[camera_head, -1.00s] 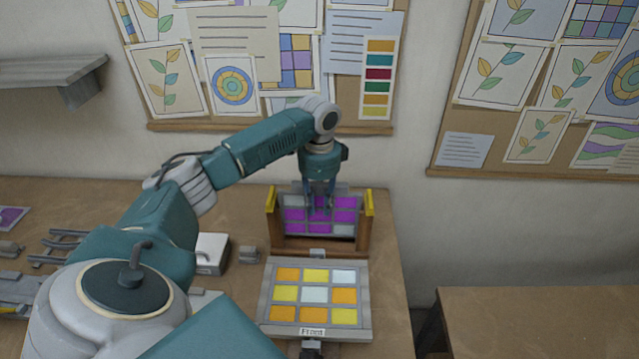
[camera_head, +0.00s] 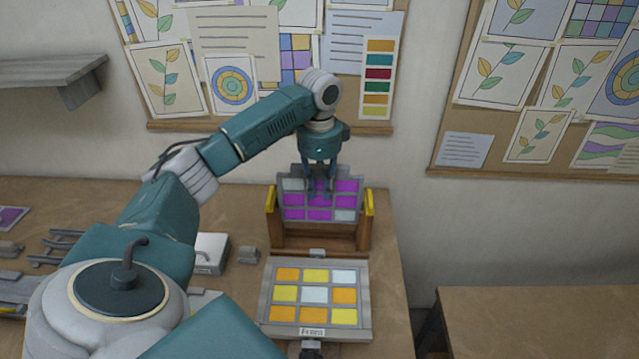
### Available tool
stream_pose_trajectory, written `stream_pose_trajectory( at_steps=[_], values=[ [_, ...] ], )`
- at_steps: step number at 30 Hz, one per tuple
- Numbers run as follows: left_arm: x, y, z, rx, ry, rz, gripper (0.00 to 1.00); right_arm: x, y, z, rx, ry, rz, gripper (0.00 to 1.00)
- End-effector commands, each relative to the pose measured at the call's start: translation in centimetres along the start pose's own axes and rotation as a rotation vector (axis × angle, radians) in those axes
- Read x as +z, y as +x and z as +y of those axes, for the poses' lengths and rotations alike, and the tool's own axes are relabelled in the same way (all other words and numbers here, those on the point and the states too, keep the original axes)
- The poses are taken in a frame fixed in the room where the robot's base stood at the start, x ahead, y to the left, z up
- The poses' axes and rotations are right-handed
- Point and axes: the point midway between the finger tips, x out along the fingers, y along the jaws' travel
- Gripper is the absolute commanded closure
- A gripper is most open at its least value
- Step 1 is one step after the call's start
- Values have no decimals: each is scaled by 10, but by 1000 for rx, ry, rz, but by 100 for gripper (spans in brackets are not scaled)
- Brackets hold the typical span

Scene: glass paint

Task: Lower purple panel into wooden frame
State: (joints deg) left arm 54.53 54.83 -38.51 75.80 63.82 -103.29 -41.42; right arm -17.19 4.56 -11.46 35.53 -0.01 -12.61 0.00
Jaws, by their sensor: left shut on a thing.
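The purple panel (camera_head: 345,200), a grey-framed grid of purple and pale panes, stands upright between the side posts of the wooden frame (camera_head: 320,243). Its lower edge is above the frame's base, with a dark gap showing below it. The frame has yellow-topped posts at left and right. My left gripper (camera_head: 320,192) points down from above and is shut on the panel's upper middle, covering part of the panes. Whether the panel's sides sit in the posts' grooves cannot be told. My right gripper is not in view.
A panel with orange, yellow and pale panes (camera_head: 314,295) lies in front of the frame with a label on its near edge. Pinboards hang on the wall behind.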

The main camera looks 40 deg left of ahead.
Motion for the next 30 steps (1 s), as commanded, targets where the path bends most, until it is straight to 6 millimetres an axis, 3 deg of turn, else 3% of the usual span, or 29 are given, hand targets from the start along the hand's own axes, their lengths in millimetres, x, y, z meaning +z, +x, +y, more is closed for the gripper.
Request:
stream_pose_trajectory(
  at_steps=[30],
  values=[
    [0,-59,-2,-3,0,3,100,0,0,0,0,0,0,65]
  ],
)
